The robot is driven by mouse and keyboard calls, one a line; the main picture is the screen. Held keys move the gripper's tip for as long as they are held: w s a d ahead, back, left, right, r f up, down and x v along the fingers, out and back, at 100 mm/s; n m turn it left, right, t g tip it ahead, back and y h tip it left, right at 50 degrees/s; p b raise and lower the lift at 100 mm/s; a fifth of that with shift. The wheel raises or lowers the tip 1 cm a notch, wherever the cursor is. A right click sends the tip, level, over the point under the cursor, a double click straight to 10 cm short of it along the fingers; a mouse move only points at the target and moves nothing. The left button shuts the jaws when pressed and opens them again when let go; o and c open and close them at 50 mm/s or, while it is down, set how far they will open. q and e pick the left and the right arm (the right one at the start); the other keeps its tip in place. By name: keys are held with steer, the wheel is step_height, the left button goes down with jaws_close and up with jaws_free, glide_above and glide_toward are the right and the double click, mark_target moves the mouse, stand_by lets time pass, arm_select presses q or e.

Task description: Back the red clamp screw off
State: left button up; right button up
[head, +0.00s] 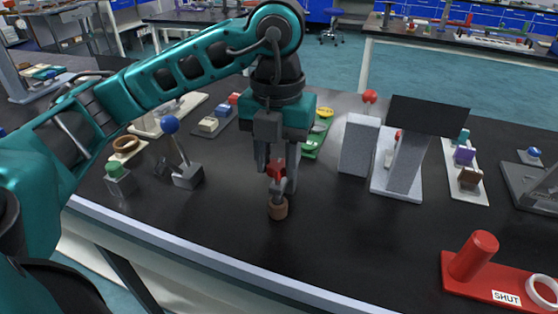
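My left gripper (277,182) points straight down over the middle of the bench. A small red block-like part (276,168) shows at its fingers, perhaps the red clamp screw. A grey piece lies below the red part, and a brown round piece (277,209) is at the bottom, at or just above the bench top. The fingers and the red part overlap in this view, so I cannot tell whether they grip it or only stand around it. My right gripper is not in view.
A grey block (359,146) and a dark-panelled stand (404,165) are to the right. A red base marked SHUT (458,284) is at front right. A blue-knobbed lever (170,125) and a green-topped block (120,183) are left. The bench (345,240) is clear at front centre.

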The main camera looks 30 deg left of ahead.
arm_select(q)
steer(key=shift+o, duration=1.2)
steer(key=m+b, duration=0.1)
steer(key=m, duration=0.2)
steer(key=shift+f+b, duration=0.1)
steer(key=shift+b, duration=0.2)
steer(key=shift+m, duration=1)
steer(key=shift+m+b, duration=0.3)
steer(key=shift+m, duration=0.7)
steer(key=m, duration=0.6)
steer(key=shift+b, duration=0.4)
steer(key=m, duration=0.5)
steer(key=shift+b, duration=0.3)
